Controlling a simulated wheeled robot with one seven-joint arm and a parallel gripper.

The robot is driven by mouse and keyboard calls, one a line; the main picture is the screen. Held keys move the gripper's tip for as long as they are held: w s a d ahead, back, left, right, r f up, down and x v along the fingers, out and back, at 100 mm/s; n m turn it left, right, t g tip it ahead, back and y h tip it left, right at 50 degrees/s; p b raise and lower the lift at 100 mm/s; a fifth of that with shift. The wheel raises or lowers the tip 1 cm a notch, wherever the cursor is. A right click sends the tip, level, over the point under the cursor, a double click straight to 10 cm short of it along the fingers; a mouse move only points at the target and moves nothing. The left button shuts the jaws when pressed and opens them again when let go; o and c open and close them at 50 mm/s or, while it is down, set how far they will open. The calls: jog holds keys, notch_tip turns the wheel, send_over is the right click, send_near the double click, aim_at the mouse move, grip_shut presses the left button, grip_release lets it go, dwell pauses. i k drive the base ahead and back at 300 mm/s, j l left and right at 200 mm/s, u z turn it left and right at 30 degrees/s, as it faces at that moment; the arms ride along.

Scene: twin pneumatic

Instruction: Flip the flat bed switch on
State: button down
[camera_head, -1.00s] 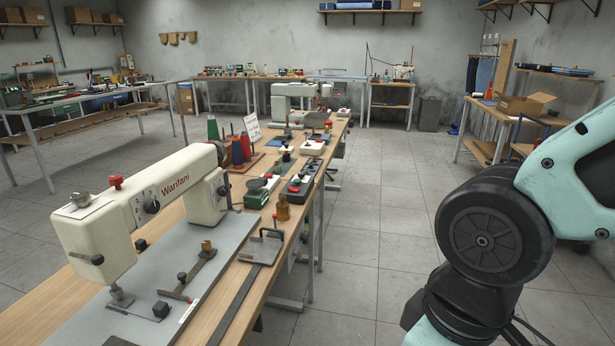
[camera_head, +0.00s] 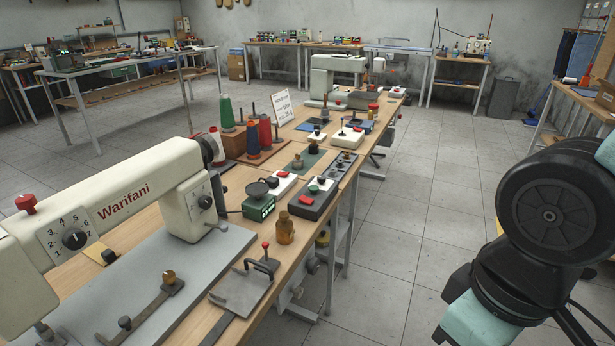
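The white Warifani sewing machine (camera_head: 120,209) stands on a grey flat bed plate (camera_head: 214,255) at the near left of the long wooden bench. Several small control boxes lie further along the bench. A dark grey box (camera_head: 318,199) carries a red and a green control, and a white box (camera_head: 282,183) with a red rocker lies beside it. Two more white boxes (camera_head: 318,136) (camera_head: 347,137) lie beyond. I cannot tell which is the flat bed switch, or read any switch position. My gripper is not in view; only links of my arm show at the right.
Thread cones (camera_head: 226,114), a small green scale (camera_head: 259,206), a brown bottle (camera_head: 285,228) and a metal clamp fixture (camera_head: 249,286) crowd the bench. A second, pale green sewing machine (camera_head: 338,74) stands at its far end. The tiled floor (camera_head: 425,200) right of the bench is open.

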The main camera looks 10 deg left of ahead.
aim_at(309, 201)
jog(key=i+j, duration=0.35)
jog(key=i+j+u, duration=0.1)
jog(key=i+j, duration=0.2)
jog(key=i, duration=0.25)
